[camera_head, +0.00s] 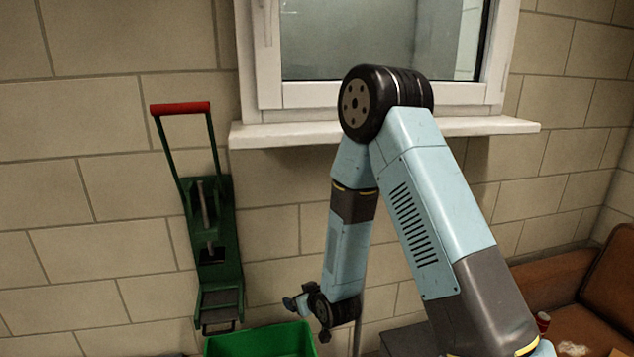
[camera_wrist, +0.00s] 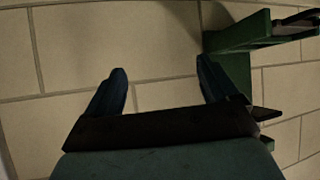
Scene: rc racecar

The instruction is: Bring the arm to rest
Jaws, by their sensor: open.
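My arm is bent, with its elbow high in front of the window and its forearm hanging down in the head view. My gripper (camera_head: 292,303) is at the lower end of the forearm, just above the green bin, and points left. In the wrist view my gripper (camera_wrist: 162,85) has its two blue fingers spread apart with nothing between them. Beyond the fingers is the tiled wall (camera_wrist: 150,40).
A green device with a red handle (camera_head: 180,108) is on the wall to the left; part of it shows in the wrist view (camera_wrist: 240,40). A green bin (camera_head: 260,342) is below my gripper. A window sill (camera_head: 480,127) is behind my elbow. A brown sofa (camera_head: 555,280) is at right.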

